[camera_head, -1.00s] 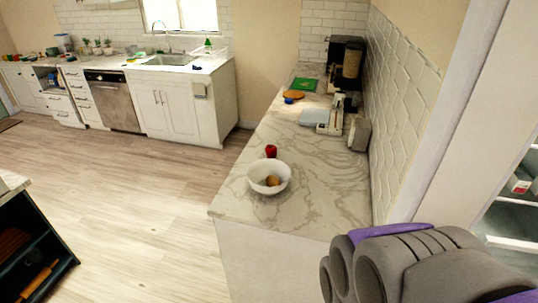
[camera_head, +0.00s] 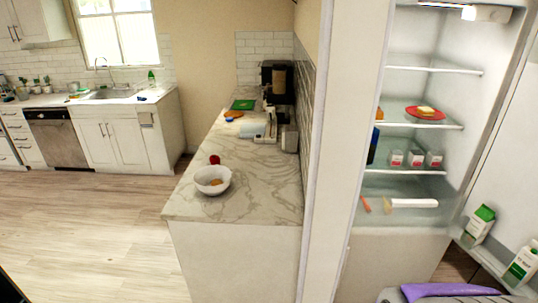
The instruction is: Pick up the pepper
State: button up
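A small dark red item (camera_head: 214,159) sits on the marble counter (camera_head: 256,180), just behind a white bowl (camera_head: 213,181). It looks like a red pepper or a tomato; it is too small to tell which. An orange-brown round item (camera_head: 216,183) lies in the bowl. A long orange-red item on the lower fridge shelf (camera_head: 366,204) looks like a carrot. Only a grey and purple part of my arm shows at the bottom right, and my gripper's fingers are not visible.
The fridge stands open at the right, with a red plate (camera_head: 424,113), several small jars and, in its door, a green-white carton (camera_head: 480,222). A wall edge (camera_head: 350,120) separates it from the counter. A green board (camera_head: 243,104) lies farther back. The left floor is clear.

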aim_at(214, 159)
jog(key=i+j+z, duration=0.15)
jog(key=j, duration=0.2)
jog(key=i+j+z, duration=0.15)
jog(key=j, duration=0.2)
jog(key=i+j+z, duration=0.15)
jog(key=j, duration=0.2)
jog(key=i+j+z, duration=0.1)
jog(key=j, duration=0.3)
jog(key=i+j+z, duration=0.15)
jog(key=j, duration=0.25)
jog(key=i+j, duration=0.1)
jog(key=j, duration=0.35)
jog(key=i+j, duration=0.1)
jog(key=j, duration=0.35)
jog(key=i+j, duration=0.1)
jog(key=j, duration=0.3)
jog(key=i+j, duration=0.1)
jog(key=j, duration=0.35)
jog(key=i+j, duration=0.1)
jog(key=j, duration=0.35)
jog(key=i+j, duration=0.1)
jog(key=j, duration=0.35)
